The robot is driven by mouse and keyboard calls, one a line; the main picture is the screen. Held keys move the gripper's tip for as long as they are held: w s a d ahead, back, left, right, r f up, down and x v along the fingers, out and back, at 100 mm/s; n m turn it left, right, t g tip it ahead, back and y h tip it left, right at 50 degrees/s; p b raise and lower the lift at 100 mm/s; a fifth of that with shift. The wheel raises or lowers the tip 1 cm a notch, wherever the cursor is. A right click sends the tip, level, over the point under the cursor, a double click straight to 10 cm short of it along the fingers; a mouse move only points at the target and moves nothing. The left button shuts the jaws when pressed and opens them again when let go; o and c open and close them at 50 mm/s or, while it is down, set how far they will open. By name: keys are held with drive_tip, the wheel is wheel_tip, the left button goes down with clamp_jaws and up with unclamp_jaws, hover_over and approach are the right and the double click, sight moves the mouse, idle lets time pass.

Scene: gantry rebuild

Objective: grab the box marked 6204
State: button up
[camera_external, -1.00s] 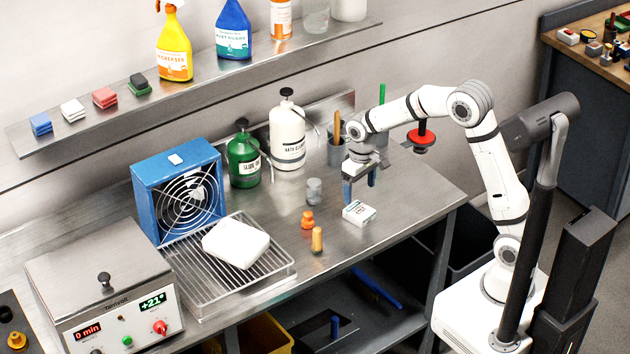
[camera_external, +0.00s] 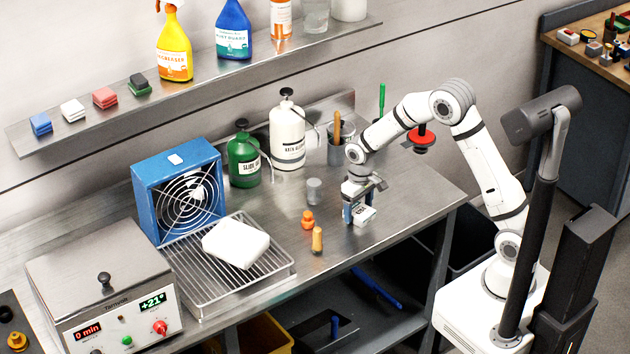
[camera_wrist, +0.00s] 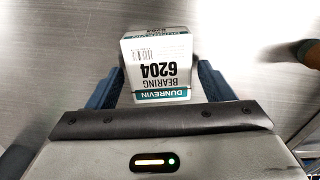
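The white bearing box (camera_external: 364,215) lies on the steel bench near its front edge. In the wrist view the box (camera_wrist: 158,62) shows its label upside down, reading DUNREVIN, BEARING and 6204, with a teal band. My gripper (camera_external: 358,210) is lowered over it, pointing down. In the wrist view my blue fingers (camera_wrist: 160,85) stand on either side of the box's near part. Narrow gaps seem to separate the fingers from the box, so the gripper looks open. The fingertips' lower ends are partly hidden.
An orange knob-like piece (camera_external: 308,220), a yellow-orange peg (camera_external: 317,239) and a grey cylinder (camera_external: 314,190) stand left of the box. A wire rack (camera_external: 198,281) holds a white block (camera_external: 236,243). A tool cup (camera_external: 339,151) stands behind. The bench to the right is clear.

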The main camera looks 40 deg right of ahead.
drive_tip(key=c, duration=0.9)
